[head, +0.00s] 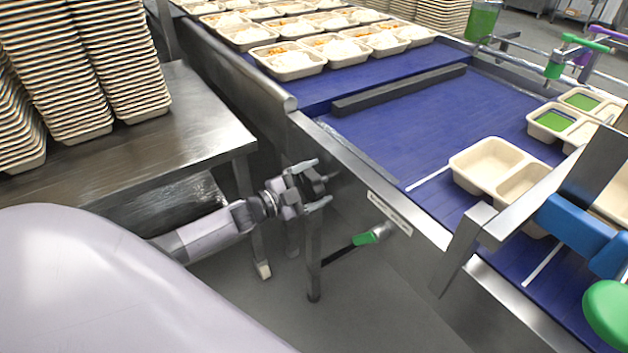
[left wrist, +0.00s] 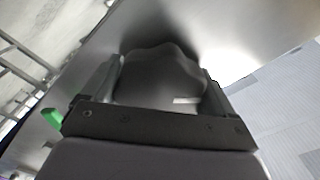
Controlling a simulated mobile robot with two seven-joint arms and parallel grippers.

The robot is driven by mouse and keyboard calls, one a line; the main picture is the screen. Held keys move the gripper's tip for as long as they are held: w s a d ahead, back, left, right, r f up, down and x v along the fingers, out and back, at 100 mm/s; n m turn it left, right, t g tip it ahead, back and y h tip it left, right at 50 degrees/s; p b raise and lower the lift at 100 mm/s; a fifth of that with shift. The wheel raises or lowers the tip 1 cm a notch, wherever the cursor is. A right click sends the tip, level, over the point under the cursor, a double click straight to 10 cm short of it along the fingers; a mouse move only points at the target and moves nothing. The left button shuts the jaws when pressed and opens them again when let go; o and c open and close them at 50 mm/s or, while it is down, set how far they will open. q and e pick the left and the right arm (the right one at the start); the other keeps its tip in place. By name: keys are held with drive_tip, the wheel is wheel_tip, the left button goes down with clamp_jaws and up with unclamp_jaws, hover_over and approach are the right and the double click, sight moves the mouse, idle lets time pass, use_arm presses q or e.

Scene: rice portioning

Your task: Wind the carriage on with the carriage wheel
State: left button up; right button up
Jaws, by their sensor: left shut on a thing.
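The carriage wheel, a dark grey lobed knob (left wrist: 160,75), sits between my left fingers in the left wrist view. In the head view my left gripper (head: 321,183) is at the steel side of the conveyor, with one finger above and one below the knob. The gripper is shut on the wheel, which is mostly hidden by the fingers in the head view. The carriage itself cannot be made out for certain. My right gripper is not in view.
A lever with a green handle (head: 375,235) sticks out just right of my left gripper. The blue belt (head: 420,115) carries filled trays (head: 288,60) at the back and an empty tray (head: 490,160) nearer. Tray stacks (head: 75,70) stand on a steel table (head: 190,125) at left.

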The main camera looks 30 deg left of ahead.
sight(305, 187)
use_arm(q)
drive_tip(key=n, duration=0.3)
drive_tip(key=shift+w+a+r, duration=0.1)
drive_tip(key=shift+a, duration=0.15)
drive_tip(key=shift+n+p, duration=0.55)
drive_tip(key=shift+n, duration=1.65)
drive_tip(key=shift+d+f, duration=0.1)
drive_tip(key=shift+f, duration=0.1)
drive_tip(key=o, duration=0.8)
drive_tip(key=shift+s, duration=0.25)
drive_tip(key=shift+p+v, duration=0.3)
drive_tip(key=shift+v, duration=3.15)
